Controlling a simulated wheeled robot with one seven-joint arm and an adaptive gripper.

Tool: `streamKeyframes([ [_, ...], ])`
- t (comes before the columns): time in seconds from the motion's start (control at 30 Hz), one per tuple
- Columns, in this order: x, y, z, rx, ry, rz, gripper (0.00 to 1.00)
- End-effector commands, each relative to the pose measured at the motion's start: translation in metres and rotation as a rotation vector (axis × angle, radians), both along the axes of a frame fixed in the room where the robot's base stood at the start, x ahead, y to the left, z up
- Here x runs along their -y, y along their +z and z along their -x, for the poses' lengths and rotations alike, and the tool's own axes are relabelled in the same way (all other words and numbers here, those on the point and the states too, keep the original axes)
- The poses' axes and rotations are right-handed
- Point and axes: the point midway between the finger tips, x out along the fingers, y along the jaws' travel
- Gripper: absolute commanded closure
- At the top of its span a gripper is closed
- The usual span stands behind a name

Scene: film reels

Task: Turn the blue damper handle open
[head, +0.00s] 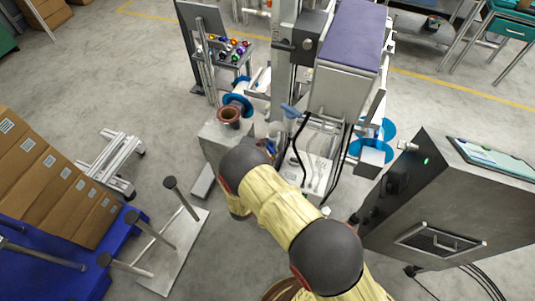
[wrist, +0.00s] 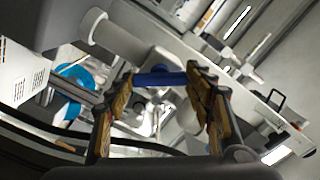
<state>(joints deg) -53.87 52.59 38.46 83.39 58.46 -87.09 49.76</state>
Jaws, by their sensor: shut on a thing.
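The blue damper handle (wrist: 160,77) is a short dark blue bar in the wrist view. It spans the space between the two fingertips of my gripper (wrist: 159,82). The gripper is shut on it, with one tan-padded finger at each end of the bar. In the head view, my arm hides most of the gripper in front of the machine. A small patch of blue shows just past the arm's end, but I cannot tell which part it is.
A grey cabinet (head: 440,200) stands at right. Cardboard boxes (head: 50,180) on a blue pallet (head: 60,250) are at left. A post stand (head: 172,240) stands near the arm.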

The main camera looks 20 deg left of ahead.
Motion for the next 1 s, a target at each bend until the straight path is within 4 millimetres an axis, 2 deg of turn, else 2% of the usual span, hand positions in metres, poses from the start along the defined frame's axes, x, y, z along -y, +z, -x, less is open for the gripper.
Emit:
streamKeyframes([
  [0.53,0.0008,-0.0031,-0.0003,0.037,-0.002,-0.463,0.73],
  [1.0,0.0014,-0.0025,0.0,0.048,-0.002,-0.625,0.73],
])
